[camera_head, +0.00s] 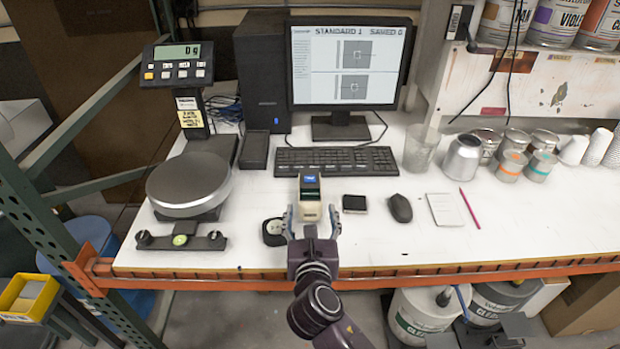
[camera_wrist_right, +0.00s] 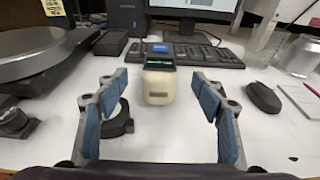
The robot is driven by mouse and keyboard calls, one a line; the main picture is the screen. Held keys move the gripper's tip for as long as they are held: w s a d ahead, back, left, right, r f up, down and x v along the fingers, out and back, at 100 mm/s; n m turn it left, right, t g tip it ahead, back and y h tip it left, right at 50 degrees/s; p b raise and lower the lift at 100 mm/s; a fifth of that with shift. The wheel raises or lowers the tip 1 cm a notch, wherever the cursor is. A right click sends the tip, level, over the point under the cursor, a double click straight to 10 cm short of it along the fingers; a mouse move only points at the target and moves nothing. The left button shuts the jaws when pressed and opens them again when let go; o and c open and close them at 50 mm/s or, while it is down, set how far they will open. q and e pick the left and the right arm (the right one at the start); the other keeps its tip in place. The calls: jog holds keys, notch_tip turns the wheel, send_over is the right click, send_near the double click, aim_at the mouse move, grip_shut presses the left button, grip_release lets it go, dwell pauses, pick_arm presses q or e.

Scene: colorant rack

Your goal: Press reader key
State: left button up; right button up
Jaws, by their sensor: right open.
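The reader (camera_head: 310,208) is a small cream handheld device with a dark top and a lit blue screen. It stands on the white table in front of the keyboard. In the right wrist view the reader (camera_wrist_right: 160,82) is centred ahead, its blue key or screen part (camera_wrist_right: 157,48) at the far top. My right gripper (camera_head: 311,214) is open, with its fingers to either side of the reader's near end. The right wrist view shows its blue finger pads (camera_wrist_right: 160,105) wide apart with nothing between them in contact. My left gripper is not in view.
A black round puck (camera_head: 274,231) lies just left of the gripper. A small dark box (camera_head: 354,203) and a mouse (camera_head: 400,208) lie to the right. The keyboard (camera_head: 336,161) and monitor (camera_head: 347,66) stand behind. A scale (camera_head: 189,182) is at left; cans and cups are at right.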

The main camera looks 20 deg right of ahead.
jog(key=shift+c, duration=0.3)
grip_shut()
dwell(1.3)
